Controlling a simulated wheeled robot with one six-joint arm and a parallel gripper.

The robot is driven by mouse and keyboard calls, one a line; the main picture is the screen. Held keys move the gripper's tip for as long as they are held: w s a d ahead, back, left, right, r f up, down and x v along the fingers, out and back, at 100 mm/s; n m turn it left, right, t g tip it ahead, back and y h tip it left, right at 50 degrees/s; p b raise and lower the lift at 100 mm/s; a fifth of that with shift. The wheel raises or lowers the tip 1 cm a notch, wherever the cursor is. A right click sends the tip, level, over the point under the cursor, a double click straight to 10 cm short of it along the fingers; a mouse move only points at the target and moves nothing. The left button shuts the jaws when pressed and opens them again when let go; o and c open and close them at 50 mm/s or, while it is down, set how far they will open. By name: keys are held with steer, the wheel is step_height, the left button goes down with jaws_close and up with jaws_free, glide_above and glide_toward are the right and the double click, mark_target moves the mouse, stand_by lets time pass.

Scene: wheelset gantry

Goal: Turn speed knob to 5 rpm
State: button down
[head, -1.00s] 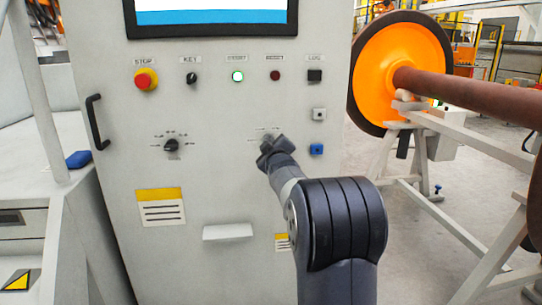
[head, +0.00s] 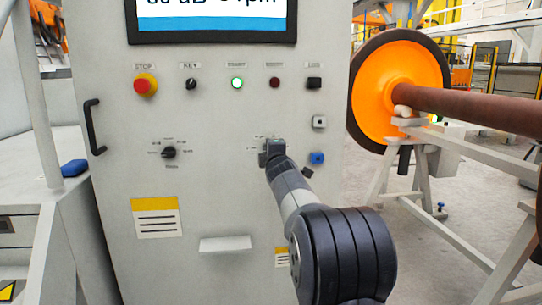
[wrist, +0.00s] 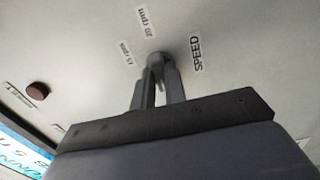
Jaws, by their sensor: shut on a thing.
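The speed knob (wrist: 156,58) is a small dark grey knob on the light grey panel. In the wrist view it sits between my fingertips, next to the printed labels "SPEED" (wrist: 197,53), "20 rpm" (wrist: 142,20) and "15 rpm" (wrist: 125,53). My gripper (wrist: 156,78) is shut on the knob, and its fingers cover part of it. In the head view my gripper (head: 272,148) is against the cabinet front, right of centre, and hides the knob. The pointer direction cannot be read.
The cabinet (head: 215,200) also carries a red stop button (head: 145,84), a lit green button (head: 237,83), a second knob (head: 169,152) and a blue socket (head: 316,158). A partly cut-off screen (head: 212,20) is above. An orange wheel (head: 385,90) on a stand is at the right.

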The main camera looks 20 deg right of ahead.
stand_by(0.6)
steer(key=c, duration=1.4)
jaws_free()
steer(key=shift+c, duration=0.2)
steer(key=shift+s, duration=0.1)
steer(key=b+v, duration=0.2)
steer(key=v, duration=0.8)
steer(key=shift+s, duration=0.25)
steer(key=p+x, duration=0.2)
steer(key=x, duration=0.8)
steer(key=shift+w, duration=0.4)
